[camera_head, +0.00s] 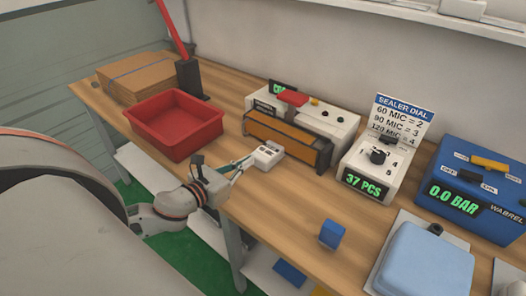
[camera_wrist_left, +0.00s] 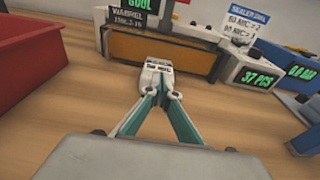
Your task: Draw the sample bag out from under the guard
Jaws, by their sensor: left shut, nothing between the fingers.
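The sample bag (camera_head: 268,155) is a small white packet with dark print. It lies on the table in front of the sealer's orange guard (camera_head: 286,138); I cannot tell whether its far end is under the guard. In the left wrist view the bag (camera_wrist_left: 158,66) is just beyond my fingertips, before the guard (camera_wrist_left: 165,52). My left gripper (camera_head: 242,163) is low over the table at the bag's near-left side. Its fingers meet at the tips (camera_wrist_left: 160,90), shut with nothing between them. Whether the tips touch the bag is unclear. My right gripper is not in view.
A red bin (camera_head: 135,118) stands left of the sealer (camera_head: 338,122). The dial box (camera_head: 373,158), reading 37 PCS, and a blue vacuum unit (camera_head: 480,185) stand right. A blue block (camera_head: 332,234) is near the front edge. Table between bag and block is clear.

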